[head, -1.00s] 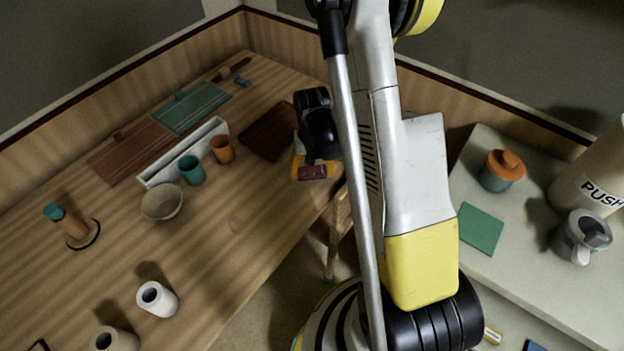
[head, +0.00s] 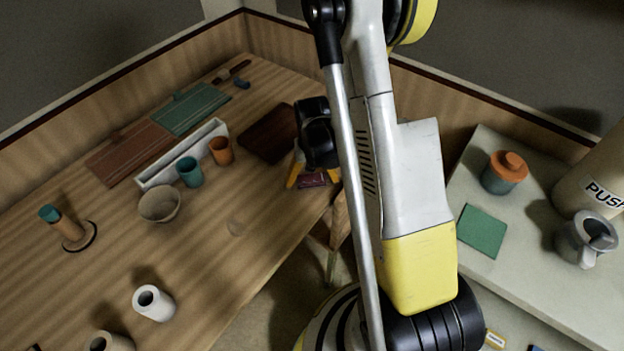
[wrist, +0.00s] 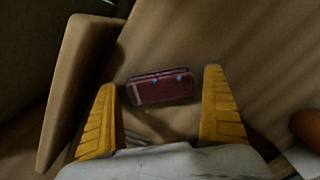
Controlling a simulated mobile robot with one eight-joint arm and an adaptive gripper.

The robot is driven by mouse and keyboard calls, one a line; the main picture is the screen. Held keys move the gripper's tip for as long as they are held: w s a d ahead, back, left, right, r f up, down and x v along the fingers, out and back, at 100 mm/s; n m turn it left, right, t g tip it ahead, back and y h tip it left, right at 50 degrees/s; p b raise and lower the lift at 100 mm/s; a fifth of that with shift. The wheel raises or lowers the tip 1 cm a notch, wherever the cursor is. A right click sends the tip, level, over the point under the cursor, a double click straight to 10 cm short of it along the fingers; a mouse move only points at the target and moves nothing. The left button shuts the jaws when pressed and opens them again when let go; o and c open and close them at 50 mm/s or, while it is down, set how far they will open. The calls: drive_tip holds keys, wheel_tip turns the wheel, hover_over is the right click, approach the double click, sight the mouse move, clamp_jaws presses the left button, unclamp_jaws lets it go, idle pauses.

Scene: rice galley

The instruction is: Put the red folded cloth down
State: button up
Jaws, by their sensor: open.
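The red folded cloth (head: 312,179) lies on the wooden table near its right edge in the head view. In the wrist view the red folded cloth (wrist: 161,87) lies between and just beyond the fingertips, apart from both. My gripper (wrist: 162,78) is open, with one yellow finger on each side. In the head view my gripper (head: 313,177) is partly hidden by my own arm, and its yellow fingers stand around the cloth.
A dark brown board (head: 270,134) lies left of the cloth. An orange cup (head: 221,151), a teal cup (head: 189,172) and a bowl (head: 160,204) stand farther left. The table's edge (wrist: 75,90) is close to the gripper. A pale counter (head: 530,262) is at the right.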

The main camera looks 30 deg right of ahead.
wheel_tip(320, 180, up, 12)
drive_tip(key=p, duration=0.5)
wheel_tip(320, 180, up, 12)
drive_tip(key=r+n+t, duration=0.1)
drive_tip(key=n+t, duration=0.1)
drive_tip(key=t, duration=0.1)
hover_over(312, 177)
drive_tip(key=s+a, duration=0.2)
drive_tip(key=a, duration=0.4)
drive_tip(key=s+a+r+n+t, duration=0.3)
drive_tip(key=s+a+r+t, duration=0.1)
drive_tip(key=s+a+r, duration=0.3)
drive_tip(key=shift+s+a+r, duration=0.25)
drive_tip(key=shift+s+r, duration=0.3)
drive_tip(key=shift+s, duration=0.35)
drive_tip(key=shift+o, duration=0.2)
